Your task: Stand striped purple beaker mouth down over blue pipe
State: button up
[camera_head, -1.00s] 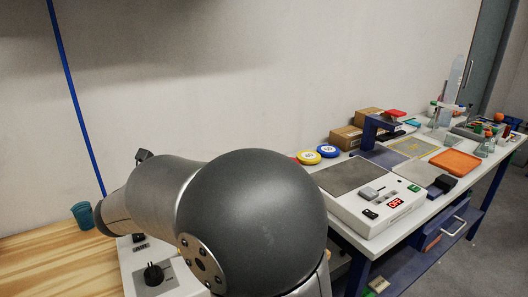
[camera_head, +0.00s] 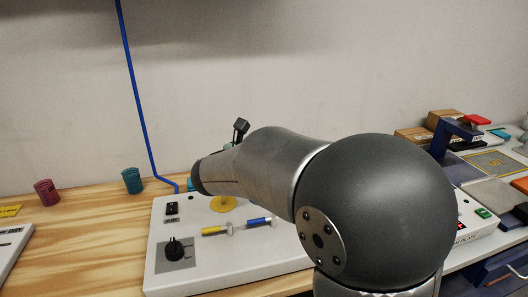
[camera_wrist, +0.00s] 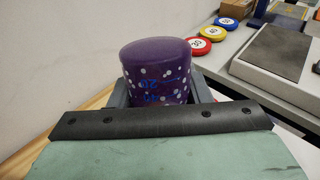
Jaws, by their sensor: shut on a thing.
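A purple beaker (camera_wrist: 158,70) fills the middle of the wrist view. Its side shows white dots and blue scale marks; I see no clear stripes. Its smooth closed end appears to face up, with its lower part hidden behind my gripper. My gripper (camera_wrist: 160,98) is shut on it. In the head view my arm hides the gripper and this beaker. A thin blue pipe (camera_head: 137,90) runs down the wall to the bench.
A dark red beaker (camera_head: 46,192) and a teal beaker (camera_head: 132,180) stand on the wooden bench (camera_head: 95,235). The white box (camera_head: 225,260) carries a black knob, a yellow bar and a yellow disc. Coloured discs (camera_wrist: 212,33) lie near a grey-topped device (camera_wrist: 280,60).

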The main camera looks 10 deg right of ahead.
jog(key=shift+f, duration=0.1)
notch_tip(320, 180, down, 10)
jog(key=b, duration=1.2)
jog(key=shift+f, duration=0.1)
